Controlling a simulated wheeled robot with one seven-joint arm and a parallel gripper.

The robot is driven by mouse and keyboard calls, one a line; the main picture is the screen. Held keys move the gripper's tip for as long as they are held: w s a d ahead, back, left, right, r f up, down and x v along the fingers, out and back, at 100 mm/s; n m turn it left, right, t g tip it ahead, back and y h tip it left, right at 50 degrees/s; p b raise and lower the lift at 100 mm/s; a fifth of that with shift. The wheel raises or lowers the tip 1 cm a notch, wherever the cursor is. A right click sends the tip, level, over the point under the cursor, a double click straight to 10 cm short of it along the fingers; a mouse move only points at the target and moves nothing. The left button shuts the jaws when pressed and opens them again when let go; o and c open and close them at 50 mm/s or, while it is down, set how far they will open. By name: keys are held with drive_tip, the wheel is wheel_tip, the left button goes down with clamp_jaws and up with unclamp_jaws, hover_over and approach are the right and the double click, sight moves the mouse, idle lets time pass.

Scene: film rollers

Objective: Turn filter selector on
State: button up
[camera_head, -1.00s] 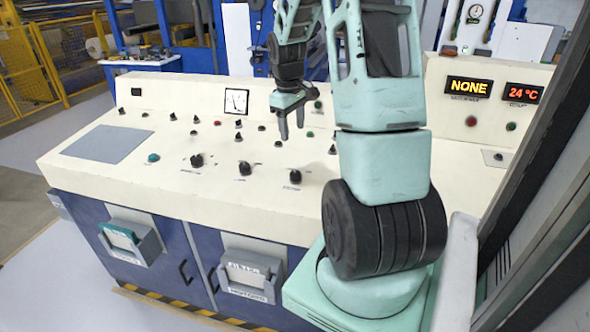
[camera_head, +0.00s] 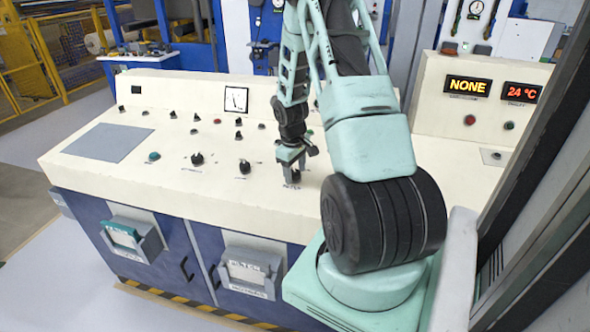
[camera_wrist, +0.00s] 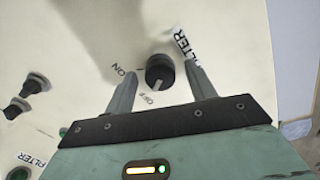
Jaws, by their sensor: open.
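The filter selector is a black round knob (camera_wrist: 160,71) with a pale pointer mark. "FILTER", "ON" and "OFF" are printed around it on the cream panel, and its pointer mark lies toward the "OFF" print. My gripper (camera_wrist: 164,88) is open, with one finger on each side of the knob in the wrist view. In the head view my gripper (camera_head: 290,175) points down over the front right of the console (camera_head: 120,190), mostly hiding the knob.
Other black knobs stand on the panel, one (camera_head: 245,167) left of my gripper and one (camera_head: 197,159) farther left. A display (camera_head: 467,87) reads NONE.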

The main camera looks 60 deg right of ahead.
drive_tip(key=shift+c, duration=0.2)
drive_tip(key=c, duration=0.9)
drive_tip(key=shift+m, duration=0.4)
drive_tip(key=m+b, duration=0.1)
drive_tip(key=m, duration=0.4)
drive_tip(key=shift+m, duration=0.3)
drive_tip(key=m, duration=0.5)
drive_tip(key=shift+b, duration=0.35)
drive_tip(key=shift+w+m, duration=0.1)
drive_tip(key=shift+m, duration=0.3)
drive_tip(key=o, duration=0.9)
